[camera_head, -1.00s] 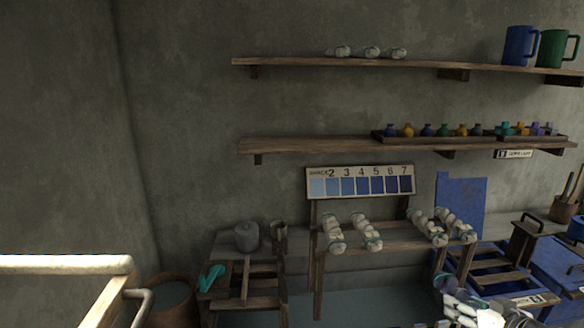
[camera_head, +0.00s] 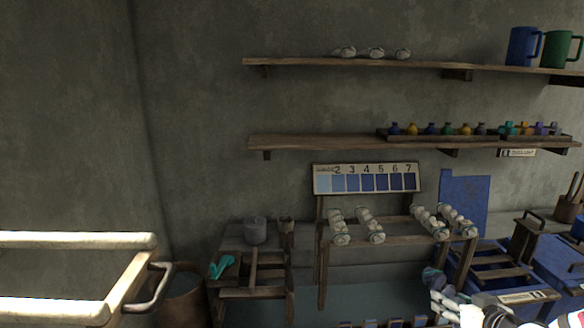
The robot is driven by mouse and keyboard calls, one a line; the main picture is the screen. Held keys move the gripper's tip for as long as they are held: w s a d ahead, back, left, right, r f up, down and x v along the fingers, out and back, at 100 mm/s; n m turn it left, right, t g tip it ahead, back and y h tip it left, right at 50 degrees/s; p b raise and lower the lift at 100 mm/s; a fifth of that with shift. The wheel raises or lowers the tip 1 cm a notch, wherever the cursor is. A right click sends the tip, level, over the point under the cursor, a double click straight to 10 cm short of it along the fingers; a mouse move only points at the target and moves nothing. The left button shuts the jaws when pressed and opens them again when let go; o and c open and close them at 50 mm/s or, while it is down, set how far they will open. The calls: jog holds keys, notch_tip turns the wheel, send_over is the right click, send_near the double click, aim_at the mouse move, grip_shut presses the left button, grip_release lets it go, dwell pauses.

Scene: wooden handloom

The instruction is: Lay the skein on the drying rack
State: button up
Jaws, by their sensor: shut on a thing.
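A bluish and pale bundle (camera_head: 432,277), which seems to be the skein, sticks up at the bottom right. My gripper (camera_head: 446,302) is shut on it; the frame's lower edge and the dim light hide most of the grip. A wooden frame with two pale rods (camera_head: 75,240), which looks like the drying rack, stands at the lower left with a grey metal handle on its side. No skein shows on its visible rods. The gripper is far to the right of it, well apart.
A wooden stand (camera_head: 398,243) holds several white skeins below a numbered shade card (camera_head: 366,179). Blue bins (camera_head: 557,265) fill the right. Two shelves hang above.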

jog(key=w+a+f, duration=0.1)
jog(key=w+a, duration=0.3)
jog(key=a, duration=0.6)
jog(key=w+a+f, duration=0.1)
jog(key=w+a, duration=0.2)
jog(key=a, duration=0.7)
jog(key=shift+w+f, duration=0.2)
jog(key=shift+w, duration=0.15)
jog(key=shift+d, duration=0.1)
